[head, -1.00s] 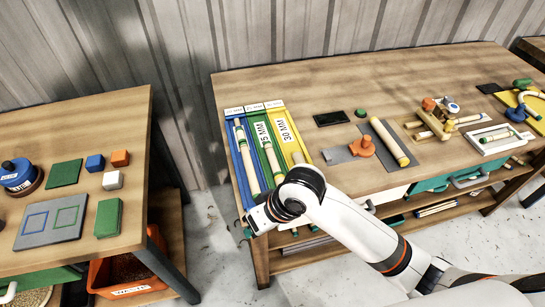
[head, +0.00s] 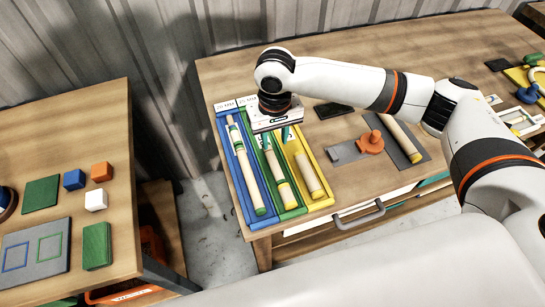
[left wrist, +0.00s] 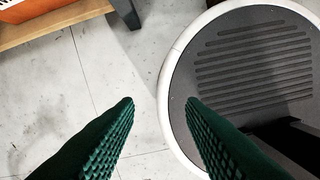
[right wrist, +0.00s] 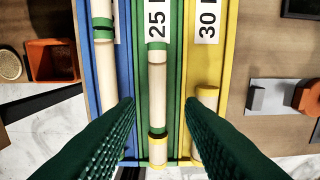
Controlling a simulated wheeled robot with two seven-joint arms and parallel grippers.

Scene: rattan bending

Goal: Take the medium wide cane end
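Three long trays hold light canes: a blue tray (head: 233,184), a green tray (head: 265,185) labelled 25 in the right wrist view, and a yellow tray (head: 327,200) labelled 30. The cane in the green tray (head: 281,180) has green and yellow bands; it also shows in the right wrist view (right wrist: 157,95). My right gripper (right wrist: 159,102) is open and empty above the trays, its fingers on either side of the green tray's cane in the picture, apart from it. My left gripper (left wrist: 159,102) is open and empty over the floor.
A banded cane (head: 244,165) lies in the blue tray and a short one (head: 308,176) in the yellow tray. A grey plate with an orange knob (head: 372,143) and a black slab (head: 333,110) lie to the right. A side table (head: 110,120) with small blocks stands left.

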